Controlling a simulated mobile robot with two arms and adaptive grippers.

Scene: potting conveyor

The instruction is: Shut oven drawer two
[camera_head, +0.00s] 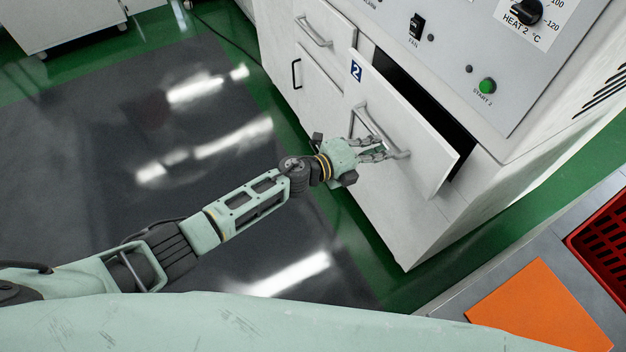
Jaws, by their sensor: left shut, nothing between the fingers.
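Oven drawer two (425,149) has a white front with a blue "2" label at its upper left corner. It stands partly open, with a dark gap showing behind its top and right edge. A metal bar handle (362,118) is on its front. My left gripper (384,150) is at the lower part of this handle, close to the drawer front. Its fingers look shut with nothing between them. I cannot tell whether they touch the handle or the front. My right gripper is not in view.
The control panel (452,52) with a fan switch, green start button and heat knob is above the drawer. Other closed drawers (318,75) are to the left. An orange sheet (538,312) and a red crate (603,232) lie at lower right. The dark floor (90,150) at left is clear.

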